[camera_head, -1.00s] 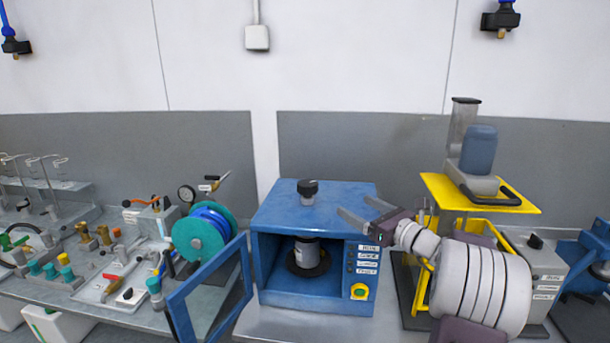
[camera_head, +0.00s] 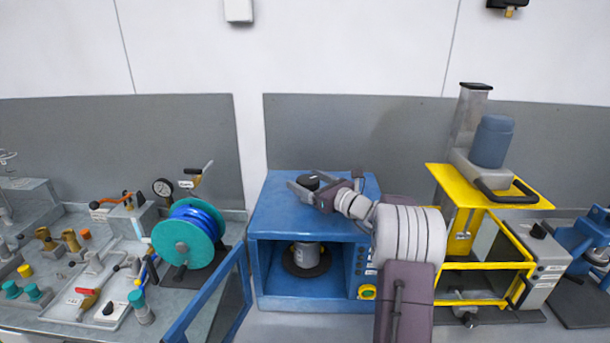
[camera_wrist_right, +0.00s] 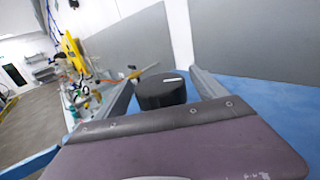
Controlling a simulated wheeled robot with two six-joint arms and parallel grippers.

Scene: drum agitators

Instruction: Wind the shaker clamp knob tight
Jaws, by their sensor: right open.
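The blue shaker box (camera_head: 345,222) stands on the bench with its door open to the left. Its black clamp knob (camera_head: 307,180) sits on top and is partly hidden by my right gripper (camera_head: 308,184). My right gripper is open, with one finger on each side of the knob. In the right wrist view the knob (camera_wrist_right: 160,90) has a white mark on top and stands between the two fingers; I cannot tell whether either touches it. A grey can (camera_head: 306,254) stands on a dark round plate inside the box. My left gripper is not in view.
The open blue door (camera_head: 212,300) juts out at the front left. A teal and blue hose reel (camera_head: 188,236) stands left of the box. A yellow-framed machine (camera_head: 485,265) stands at the right, close to my right arm.

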